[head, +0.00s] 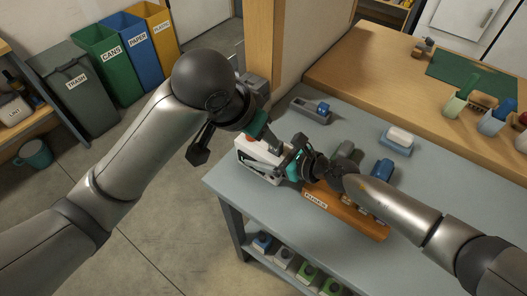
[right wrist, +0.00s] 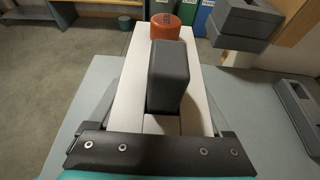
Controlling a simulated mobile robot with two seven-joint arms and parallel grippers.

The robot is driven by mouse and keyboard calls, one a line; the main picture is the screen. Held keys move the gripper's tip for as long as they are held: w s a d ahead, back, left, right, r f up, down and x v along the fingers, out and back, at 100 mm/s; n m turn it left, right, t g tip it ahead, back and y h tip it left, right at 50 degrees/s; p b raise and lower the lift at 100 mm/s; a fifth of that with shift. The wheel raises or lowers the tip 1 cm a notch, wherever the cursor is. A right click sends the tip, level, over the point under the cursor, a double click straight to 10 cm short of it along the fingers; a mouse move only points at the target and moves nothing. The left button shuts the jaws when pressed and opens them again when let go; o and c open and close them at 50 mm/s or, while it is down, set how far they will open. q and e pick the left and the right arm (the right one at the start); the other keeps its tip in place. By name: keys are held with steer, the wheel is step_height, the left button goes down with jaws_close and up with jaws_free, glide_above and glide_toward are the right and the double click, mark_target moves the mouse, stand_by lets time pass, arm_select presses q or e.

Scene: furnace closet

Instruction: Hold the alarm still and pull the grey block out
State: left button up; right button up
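The alarm (head: 259,165) is a white box at the near left corner of the grey table. In the right wrist view its white body (right wrist: 124,100) has an orange button (right wrist: 166,26) at the far end. The grey block (right wrist: 168,75) stands up in a slot in the alarm's middle. My right gripper (head: 292,160) has its fingers along both long sides of the alarm and appears shut on it. My left gripper (head: 232,148) is above the alarm's far left side with its fingers spread wide and nothing between them.
An orange-brown block rack (head: 345,213) lies right of the alarm. A grey tray (head: 300,104) with a blue piece and a blue tray (head: 397,147) with a white piece lie behind. A wooden post (head: 262,45) rises beside the table. Open floor lies left.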

steer(key=c, duration=1)
steer(key=o, duration=1.2)
steer(key=c, duration=1)
arm_select(q)
steer(key=shift+o, duration=0.2)
